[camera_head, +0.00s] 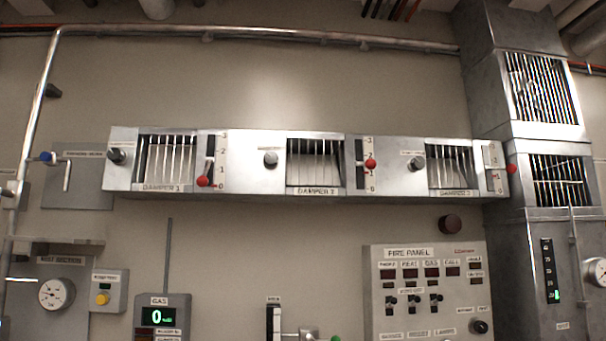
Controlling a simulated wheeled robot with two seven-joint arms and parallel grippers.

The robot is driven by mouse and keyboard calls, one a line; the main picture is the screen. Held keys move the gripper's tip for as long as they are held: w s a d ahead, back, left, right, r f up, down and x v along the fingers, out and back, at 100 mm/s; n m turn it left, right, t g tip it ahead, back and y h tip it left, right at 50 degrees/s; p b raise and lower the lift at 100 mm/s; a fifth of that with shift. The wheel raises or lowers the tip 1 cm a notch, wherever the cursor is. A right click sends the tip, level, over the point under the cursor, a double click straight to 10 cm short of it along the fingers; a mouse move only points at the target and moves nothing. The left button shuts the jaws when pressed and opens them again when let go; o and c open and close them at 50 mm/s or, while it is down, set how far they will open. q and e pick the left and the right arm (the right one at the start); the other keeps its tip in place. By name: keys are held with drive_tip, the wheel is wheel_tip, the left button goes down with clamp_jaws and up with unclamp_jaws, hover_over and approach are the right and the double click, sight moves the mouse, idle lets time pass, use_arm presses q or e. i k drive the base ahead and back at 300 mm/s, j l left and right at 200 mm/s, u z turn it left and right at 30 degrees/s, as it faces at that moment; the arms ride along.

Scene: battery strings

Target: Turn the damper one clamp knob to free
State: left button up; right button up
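The damper one unit, labelled "DAMPER 1" (162,188), is the leftmost section of the long metal damper housing on the wall. A dark round clamp knob (116,156) sits at its left end, beside the louvre window (165,158). The small marking near the knob is too small to read. The damper one lever with a red ball (203,181) is at the bottom of its slot, near the 0 mark. Neither of my grippers is in the head view.
Damper 2 (317,191) and another damper section (455,193) continue to the right, with knobs (270,159) and (417,163) and red-ball levers. A blue-handled valve (47,157) is left of the housing. The fire panel (428,290) and gas meter (162,318) are below.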

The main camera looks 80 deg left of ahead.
sight(116, 154)
drive_tip(key=u, duration=2.45)
